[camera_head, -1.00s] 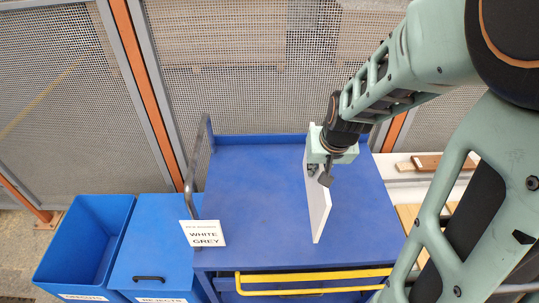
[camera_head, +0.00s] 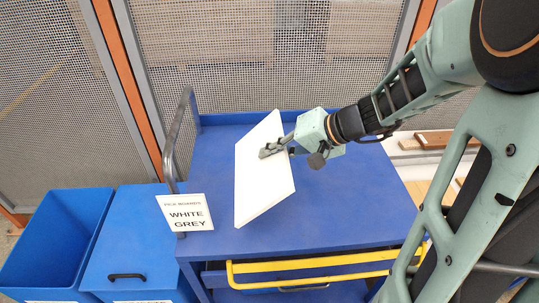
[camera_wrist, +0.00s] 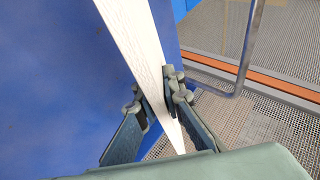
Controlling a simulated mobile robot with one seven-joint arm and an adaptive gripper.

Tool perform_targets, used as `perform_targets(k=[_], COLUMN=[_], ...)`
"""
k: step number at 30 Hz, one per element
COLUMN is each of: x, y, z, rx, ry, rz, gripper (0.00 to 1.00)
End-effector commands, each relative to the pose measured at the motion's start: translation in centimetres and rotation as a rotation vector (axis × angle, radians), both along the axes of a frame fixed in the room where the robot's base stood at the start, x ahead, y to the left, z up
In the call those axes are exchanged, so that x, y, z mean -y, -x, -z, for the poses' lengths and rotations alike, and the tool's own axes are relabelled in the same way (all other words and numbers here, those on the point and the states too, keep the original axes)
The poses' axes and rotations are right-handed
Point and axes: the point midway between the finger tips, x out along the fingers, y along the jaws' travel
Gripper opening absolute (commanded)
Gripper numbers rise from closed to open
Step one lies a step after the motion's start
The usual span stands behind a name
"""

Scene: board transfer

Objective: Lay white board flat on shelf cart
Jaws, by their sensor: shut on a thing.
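The white board (camera_head: 262,178) is held tilted over the blue top of the shelf cart (camera_head: 345,210), its broad face showing in the head view. My gripper (camera_head: 280,147) is shut on the board's right edge, with one finger lying across the visible face. In the wrist view the board (camera_wrist: 138,45) shows nearly edge-on as a pale strip between my two fingers (camera_wrist: 155,105). I cannot tell whether its lower corner touches the cart top.
A sign reading WHITE GREY (camera_head: 186,212) stands at the cart's left front, near a grey handle rail (camera_head: 172,150). A yellow bar (camera_head: 310,262) crosses the cart's front. Blue bins (camera_head: 55,240) stand left. Brown boards (camera_head: 440,138) lie right. Mesh fencing (camera_head: 270,60) stands behind.

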Motion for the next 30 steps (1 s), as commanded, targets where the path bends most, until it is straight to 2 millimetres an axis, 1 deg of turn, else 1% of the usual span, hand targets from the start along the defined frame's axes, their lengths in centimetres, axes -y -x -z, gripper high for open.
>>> perform_targets(k=[3,7,21,27,30], x=[-0.1,-0.2,-0.2,-0.2,-0.2], y=[-0.6,-0.7,-0.7,-0.7,-0.7], z=[-0.1,0.2,5.3,6.6,6.9], rx=[-0.001,-0.002,-0.003,-0.002,-0.002], ry=[-0.028,-0.035,-0.034,-0.034,-0.033], rz=[0.007,0.008,0.008,0.009,0.008], gripper=[0.00,0.00,0.00,0.00,0.00])
